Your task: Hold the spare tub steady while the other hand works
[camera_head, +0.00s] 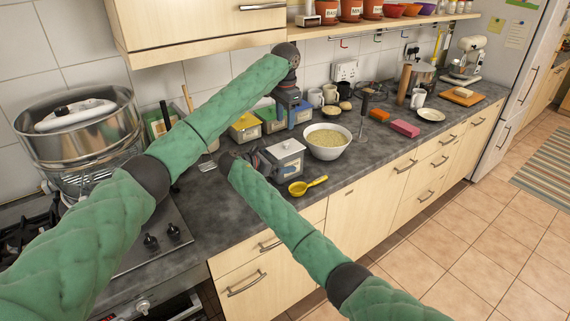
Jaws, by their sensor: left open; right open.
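Several small tubs stand on the dark counter, and I cannot tell which one is called the spare tub. A grey tub with a pale top (287,146) stands nearest the front. Behind it are a tub with a yellow top (244,122), a tub with a green top (270,115) and a blue tub (303,113). My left gripper (289,108) points down at the blue tub, open; its fingertips are hard to make out and contact is unclear. My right gripper (268,162) is open at the left side of the grey tub; whether it touches is unclear.
A white bowl of pale yellow food (327,148) stands right of the grey tub. A yellow scoop (307,186) lies near the front edge. The hob (150,262) is at left.

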